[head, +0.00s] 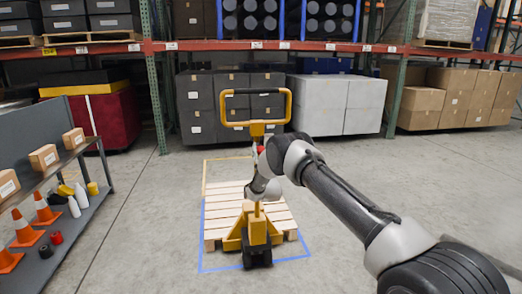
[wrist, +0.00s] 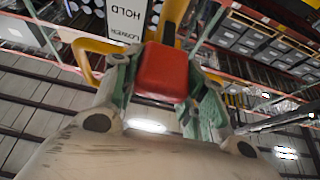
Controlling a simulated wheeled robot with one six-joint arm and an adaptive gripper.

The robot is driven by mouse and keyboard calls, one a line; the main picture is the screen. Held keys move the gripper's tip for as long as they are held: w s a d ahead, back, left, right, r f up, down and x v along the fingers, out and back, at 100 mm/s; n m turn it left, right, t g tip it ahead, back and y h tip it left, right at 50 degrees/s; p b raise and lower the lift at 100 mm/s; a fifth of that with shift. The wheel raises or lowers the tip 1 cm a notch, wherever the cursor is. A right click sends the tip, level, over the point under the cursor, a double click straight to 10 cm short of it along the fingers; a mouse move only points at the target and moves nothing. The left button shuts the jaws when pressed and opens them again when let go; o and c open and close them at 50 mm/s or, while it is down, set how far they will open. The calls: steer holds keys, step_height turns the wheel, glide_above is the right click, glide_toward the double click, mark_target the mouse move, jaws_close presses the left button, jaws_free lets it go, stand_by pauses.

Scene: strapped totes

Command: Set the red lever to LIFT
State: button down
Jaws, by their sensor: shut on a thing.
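The red lever (wrist: 162,72) shows large in the middle of the wrist view, between the greenish fingers of my gripper (wrist: 166,80), which is shut on it. A white label plate (wrist: 122,18) beside it shows HOLD and LOWER upside down; the LIFT mark is not in view. In the head view a small patch of the red lever (head: 261,150) shows below the yellow handle (head: 256,92) of the pallet jack (head: 257,228). My arm reaches to it from the right and hides most of the gripper. I cannot tell the lever's setting.
The jack stands at a wooden pallet (head: 222,215) inside a blue and yellow floor outline. A shelf (head: 65,225) with cones, bottles and boxes is at the left. Racking (head: 330,47) with totes and cartons stands behind. The floor at right is clear beyond my arm.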

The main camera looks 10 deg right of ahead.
steer(key=shift+f+t, duration=0.95)
steer(key=shift+t, duration=0.05)
steer(key=shift+f, duration=0.25)
steer(key=shift+w+f, duration=0.15)
steer(key=shift+f, duration=0.6)
steer(key=c, duration=0.8)
jaws_free()
steer(key=shift+w, duration=0.1)
steer(key=shift+r, duration=0.2)
steer(key=v, duration=1.2)
